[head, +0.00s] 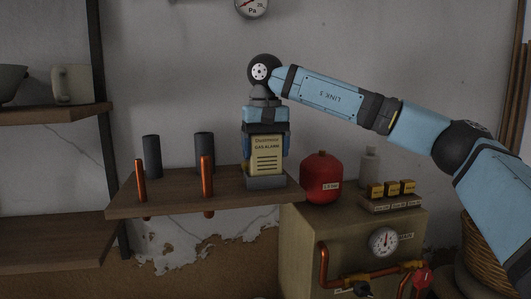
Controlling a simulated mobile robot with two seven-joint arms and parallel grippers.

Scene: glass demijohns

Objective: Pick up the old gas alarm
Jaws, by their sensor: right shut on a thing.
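The old gas alarm (267,156) is a cream box with dark slots and lettering that reads "GAS-ALARM". It is upright at the right end of a brown wooden shelf (232,189), with a grey-blue block (266,182) at its foot. My right gripper (266,138) comes down on it from above and is shut on it. The fingertips are largely hidden, and I cannot tell whether the alarm touches the shelf. My left gripper is not in view.
A red vessel (320,179) and a row of yellow-topped blocks (392,189) are on the gauge cabinet (308,228) to the right. The wall above the pipes is clear.

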